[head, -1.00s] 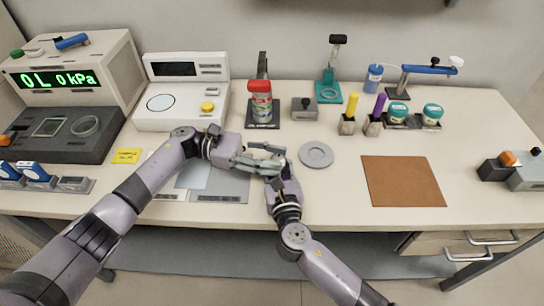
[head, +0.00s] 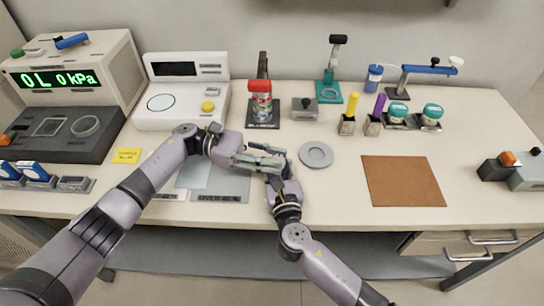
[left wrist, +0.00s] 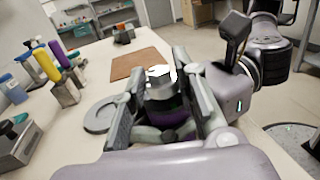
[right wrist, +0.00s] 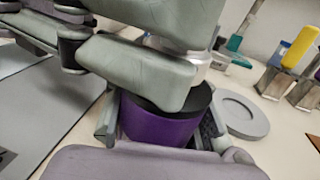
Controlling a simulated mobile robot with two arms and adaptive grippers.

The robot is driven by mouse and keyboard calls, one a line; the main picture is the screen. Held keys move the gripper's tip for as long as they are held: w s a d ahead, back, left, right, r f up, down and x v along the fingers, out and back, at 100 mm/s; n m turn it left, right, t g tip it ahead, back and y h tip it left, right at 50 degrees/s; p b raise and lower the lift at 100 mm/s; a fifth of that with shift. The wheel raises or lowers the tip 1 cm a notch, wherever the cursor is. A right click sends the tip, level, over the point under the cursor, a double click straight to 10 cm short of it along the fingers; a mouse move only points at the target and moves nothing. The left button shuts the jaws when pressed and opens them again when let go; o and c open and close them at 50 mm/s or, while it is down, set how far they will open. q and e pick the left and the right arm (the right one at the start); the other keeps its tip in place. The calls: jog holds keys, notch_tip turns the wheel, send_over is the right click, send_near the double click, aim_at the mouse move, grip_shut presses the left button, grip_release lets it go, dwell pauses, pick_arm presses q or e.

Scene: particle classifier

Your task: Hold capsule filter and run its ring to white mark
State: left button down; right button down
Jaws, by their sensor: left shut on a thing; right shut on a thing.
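The capsule filter (right wrist: 160,125) has a purple body, a black band and a silver upper part in the right wrist view. My right gripper (right wrist: 165,138) is shut around the purple body. My left gripper (left wrist: 165,105) is shut on the filter's upper part, with one finger on each side; the silver top (left wrist: 160,74) shows between them. In the head view the two grippers meet above the front of the bench, left gripper (head: 266,158) from the left, right gripper (head: 275,172) from below, and they hide most of the filter. I cannot make out a white mark on it.
A grey round dish (head: 316,154) lies just right of the grippers. A brown mat (head: 402,181) is further right. A red-capped canister (head: 261,100) and a grey block (head: 305,108) stand behind. A grey mat (head: 220,186) lies under the left hand.

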pick_arm(q)
jog(key=shift+w+d+m+g+y, duration=0.15)
jog(key=shift+m+g+y, duration=0.1)
jog(key=shift+m+g, duration=0.4)
jog(key=shift+w+a+m+g+y, duration=0.15)
jog(key=shift+m+g+y, duration=0.15)
jog(key=shift+g, duration=0.55)
jog(key=shift+d, duration=0.1)
jog(key=shift+m+g+y, duration=0.25)
jog(key=shift+m+g, duration=0.2)
jog(key=shift+g, duration=0.05)
jog(key=c, duration=1.5)
grip_release()
jog(key=shift+s, duration=0.1)
notch_tip(320, 180, up, 10)
jog(key=shift+r, duration=0.1)
